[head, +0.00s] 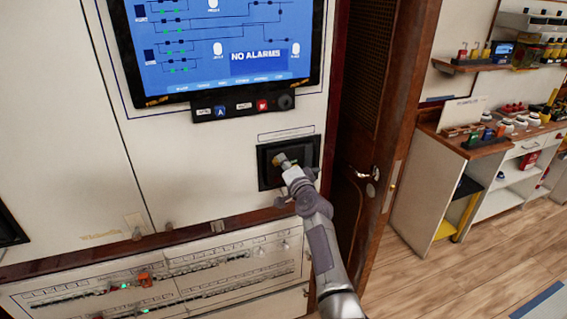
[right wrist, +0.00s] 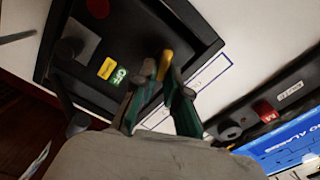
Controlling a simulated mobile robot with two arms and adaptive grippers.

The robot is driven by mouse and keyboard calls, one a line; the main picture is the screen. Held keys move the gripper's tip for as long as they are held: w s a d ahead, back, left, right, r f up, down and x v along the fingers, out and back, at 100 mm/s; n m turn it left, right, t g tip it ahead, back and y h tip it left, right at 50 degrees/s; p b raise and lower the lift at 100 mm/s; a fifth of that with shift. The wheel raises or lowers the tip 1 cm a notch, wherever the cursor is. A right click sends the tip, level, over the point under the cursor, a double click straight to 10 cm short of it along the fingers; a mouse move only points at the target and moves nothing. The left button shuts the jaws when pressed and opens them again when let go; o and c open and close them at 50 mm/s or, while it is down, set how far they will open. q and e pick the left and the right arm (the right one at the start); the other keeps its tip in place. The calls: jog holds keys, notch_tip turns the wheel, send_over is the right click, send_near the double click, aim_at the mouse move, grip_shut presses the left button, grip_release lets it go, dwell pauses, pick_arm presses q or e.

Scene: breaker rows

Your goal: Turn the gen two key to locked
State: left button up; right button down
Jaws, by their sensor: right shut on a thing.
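A black recessed panel (head: 265,176) sits in the pale wall below the screen; its frame also shows in the right wrist view (right wrist: 205,38). My right gripper (head: 284,163) reaches up to this panel from below. In the right wrist view its fingertips (right wrist: 161,72) are closed around a small yellow piece (right wrist: 166,61), which looks like the key. Its lower part is hidden between the fingers, and I cannot read its position. A yellow label (right wrist: 106,68) and a green label (right wrist: 119,76) reading OFF are beside it. My left gripper is not in view.
A blue screen (head: 215,45) reading "NO ALARMS" is above, with a button strip (head: 245,105) under it. A breaker panel (head: 170,285) is below. A wooden door (head: 362,160) stands close to the right; open floor (head: 470,275) lies beyond.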

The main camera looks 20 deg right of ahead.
jog(key=shift+f+m, duration=0.15)
jog(key=shift+m, duration=1)
jog(key=shift+f+m, duration=0.15)
jog(key=shift+m, duration=1)
jog(key=c, duration=1.2)
grip_release()
jog(key=shift+d, duration=0.1)
